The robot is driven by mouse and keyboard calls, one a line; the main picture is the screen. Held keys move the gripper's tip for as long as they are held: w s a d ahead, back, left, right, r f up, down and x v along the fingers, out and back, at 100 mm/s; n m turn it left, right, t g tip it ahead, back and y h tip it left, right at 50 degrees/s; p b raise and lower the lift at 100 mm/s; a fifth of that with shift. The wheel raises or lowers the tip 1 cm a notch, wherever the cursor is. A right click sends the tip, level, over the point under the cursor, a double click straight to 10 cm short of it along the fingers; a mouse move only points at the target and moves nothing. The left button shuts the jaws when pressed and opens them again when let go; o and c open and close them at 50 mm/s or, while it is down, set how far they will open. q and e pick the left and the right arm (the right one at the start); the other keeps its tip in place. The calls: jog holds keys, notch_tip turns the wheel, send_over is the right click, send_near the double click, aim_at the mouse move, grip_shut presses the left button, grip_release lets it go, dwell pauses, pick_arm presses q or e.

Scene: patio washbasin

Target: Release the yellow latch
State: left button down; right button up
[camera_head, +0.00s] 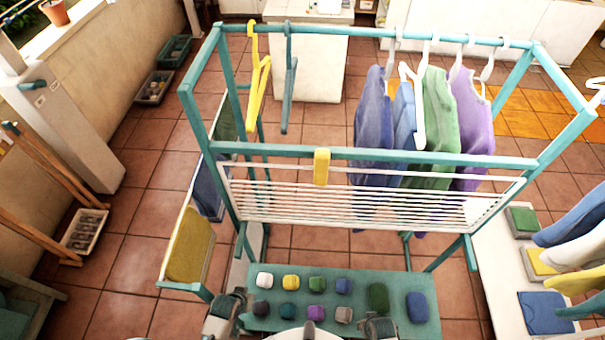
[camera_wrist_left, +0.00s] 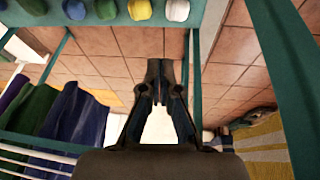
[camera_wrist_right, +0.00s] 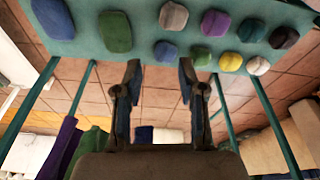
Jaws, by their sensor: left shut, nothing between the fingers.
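The yellow latch (camera_head: 321,166) is a small upright yellow block on the teal middle rail (camera_head: 420,157) of the drying rack, above the white slatted panel (camera_head: 350,207). My left gripper (camera_wrist_left: 160,72) is shut and empty in the left wrist view. My right gripper (camera_wrist_right: 160,72) is open in the right wrist view, with its fingers apart and nothing between them. In the head view only dark parts of my arms show at the bottom edge, well below the latch. I cannot make out the latch in either wrist view.
A teal shelf (camera_head: 405,283) with several coloured blocks lies below the panel. Yellow (camera_head: 257,80) and teal (camera_head: 288,75) hangers and several garments hang from the top bar (camera_head: 340,31). A yellow cloth (camera_head: 190,245) hangs at the left. A white table (camera_head: 500,285) stands at the right.

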notch_tip(320, 180, up, 10)
jog(key=w+f+p, duration=0.1)
jog(key=p, duration=0.3)
jog(key=s+f, duration=0.3)
jog(key=f, duration=0.5)
jog(key=s+f, duration=0.3)
jog(key=f, duration=0.4)
pick_arm(q)
jog(key=w+d+r+n+t+h, duration=0.2)
jog(key=w+r+n+t+h, duration=0.1)
jog(key=r, duration=1.1)
jog(key=w+d+r+n+t+h, duration=0.1)
jog(key=w+r+n+t+h, duration=0.1)
jog(key=r, duration=1.3)
jog(key=w+d+r+n+t+h, duration=0.2)
jog(key=w+r+h, duration=0.4)
jog(key=r, duration=0.8)
jog(key=w+n+t, duration=0.1)
jog(key=n, duration=0.1)
jog(key=shift+d+r+n+t+h, duration=0.2)
jog(key=shift+d+n+t+h, duration=0.1)
jog(key=shift+d, duration=0.05)
pick_arm(e)
jog(key=s+d+f+g, duration=0.1)
jog(key=s+d+f, duration=0.2)
jog(key=s+f, duration=0.8)
jog(key=s, duration=0.3)
jog(key=shift+s+g, duration=0.25)
jog(key=shift+g, duration=0.05)
